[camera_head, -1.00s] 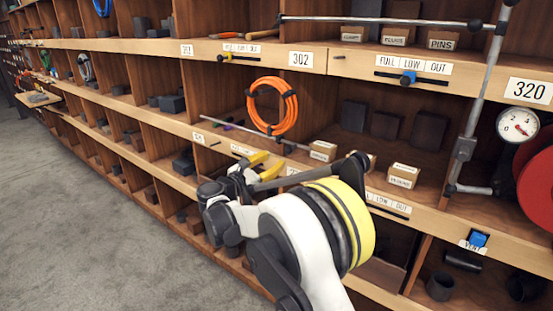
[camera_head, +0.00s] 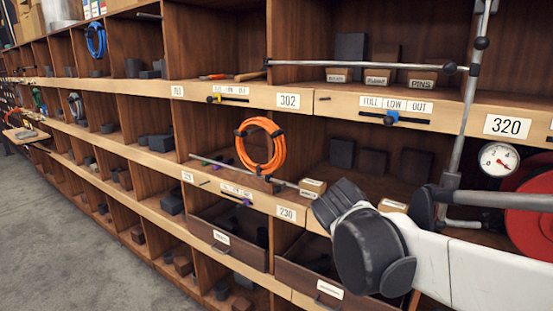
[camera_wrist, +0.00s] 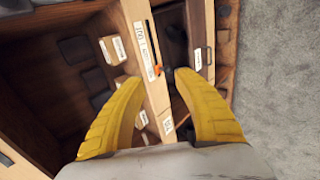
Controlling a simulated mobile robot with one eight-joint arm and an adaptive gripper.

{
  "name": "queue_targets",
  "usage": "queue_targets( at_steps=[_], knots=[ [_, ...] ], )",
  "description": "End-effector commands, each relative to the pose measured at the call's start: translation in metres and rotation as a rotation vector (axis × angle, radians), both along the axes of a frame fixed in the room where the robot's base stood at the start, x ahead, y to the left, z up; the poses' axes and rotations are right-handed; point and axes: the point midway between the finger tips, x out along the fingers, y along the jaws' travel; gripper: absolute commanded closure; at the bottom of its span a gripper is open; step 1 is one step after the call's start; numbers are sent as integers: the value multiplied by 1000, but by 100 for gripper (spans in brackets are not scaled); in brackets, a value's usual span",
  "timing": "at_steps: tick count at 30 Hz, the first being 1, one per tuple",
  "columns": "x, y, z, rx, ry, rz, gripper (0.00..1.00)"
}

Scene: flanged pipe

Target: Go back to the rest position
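My gripper (camera_wrist: 160,78) shows in the wrist view as two yellow fingers spread apart. Nothing is held between them; wooden shelf edges and labels show behind the gap. In the head view my fingers are hidden. My white arm and dark wrist joint reach in from the right, in front of the lower shelves. A rest position is not marked in any view.
The wooden shelf wall (camera_head: 285,98) spans the head view. An orange coil (camera_head: 260,146) hangs there, with metal rods (camera_head: 365,63), a gauge (camera_head: 499,159) and a red reel (camera_head: 530,222) nearby. Drawers (camera_head: 230,236) lie below. Grey floor (camera_head: 60,220) is free at left.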

Motion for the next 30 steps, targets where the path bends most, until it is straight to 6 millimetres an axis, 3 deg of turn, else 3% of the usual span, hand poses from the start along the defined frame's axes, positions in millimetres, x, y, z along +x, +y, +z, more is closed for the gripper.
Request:
queue_targets(
  at_steps=[1,6,9,12,18,30],
  knots=[
    [-28,-9,-5,99,-14,-64,63],
    [-114,-16,-31,471,-68,-304,63],
    [-153,-13,-48,662,-95,-437,63],
    [-181,-6,-62,811,-115,-543,63],
    [-203,1,-76,954,-132,-646,63],
    [-204,2,-76,963,-133,-652,63]
  ],
)
